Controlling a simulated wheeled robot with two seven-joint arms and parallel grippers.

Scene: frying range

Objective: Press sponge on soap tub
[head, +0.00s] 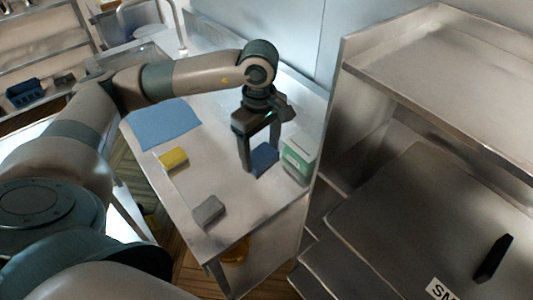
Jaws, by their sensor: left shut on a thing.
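My left gripper (260,152) points down over the steel table and is shut on a blue sponge (265,160). The blue sponge is at or close above the table top; the exact gap cannot be told. A white and green box-like tub (298,158), which looks like the soap tub, stands just right of the sponge at the table's right side. Whether sponge and tub touch is unclear. A yellow sponge (173,159) and a grey block or sponge (208,211) lie apart on the table. My right gripper is not in view.
A blue mat or cloth (164,124) lies at the table's left back. A steel shelf unit (430,60) rises close to the table's right side, with a black-handled drawer or lid (440,230). The table's middle front (235,210) is clear.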

